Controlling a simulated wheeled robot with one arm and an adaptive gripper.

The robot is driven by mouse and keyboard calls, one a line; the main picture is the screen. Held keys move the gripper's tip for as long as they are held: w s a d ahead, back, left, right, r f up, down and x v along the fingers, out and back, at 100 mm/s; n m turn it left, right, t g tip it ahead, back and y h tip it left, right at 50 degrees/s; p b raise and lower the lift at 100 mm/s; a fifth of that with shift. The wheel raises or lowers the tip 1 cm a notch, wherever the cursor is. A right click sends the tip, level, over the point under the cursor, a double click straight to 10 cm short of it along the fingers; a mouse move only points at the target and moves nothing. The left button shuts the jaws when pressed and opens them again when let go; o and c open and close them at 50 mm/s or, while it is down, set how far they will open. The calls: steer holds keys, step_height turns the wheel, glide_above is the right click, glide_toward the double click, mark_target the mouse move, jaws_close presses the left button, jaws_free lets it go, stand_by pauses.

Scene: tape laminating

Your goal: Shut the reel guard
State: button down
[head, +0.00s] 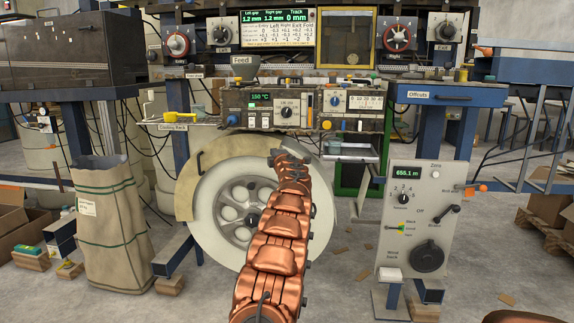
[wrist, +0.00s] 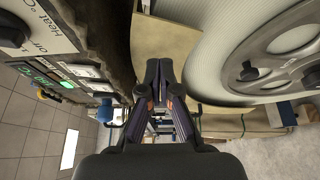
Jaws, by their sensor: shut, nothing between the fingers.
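The reel (head: 232,208) is a large white wheel with a spoked hub, upright below the heated control unit. A beige curved guard (head: 207,163) arches around its upper left rim. In the wrist view the reel (wrist: 275,60) fills the right side, and a beige surface that looks like the guard (wrist: 160,30) lies beyond my fingers. My gripper (wrist: 165,68) is shut and empty, between the control unit and the reel. In the head view my copper arm crosses the reel and hides its right part and most of my gripper. I cannot tell whether the fingers touch the guard.
The control unit (head: 308,108) overhangs the reel closely; it is at the left in the wrist view (wrist: 65,70). A grey panel with a crank (head: 420,235) stands at the right. A paper sack (head: 105,225) stands at the left. Scraps lie on the floor.

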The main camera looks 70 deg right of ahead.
steer(key=s+a, duration=0.4)
steer(key=s, duration=0.2)
steer(key=shift+s+a+b, duration=0.25)
steer(key=shift+a+b, duration=0.05)
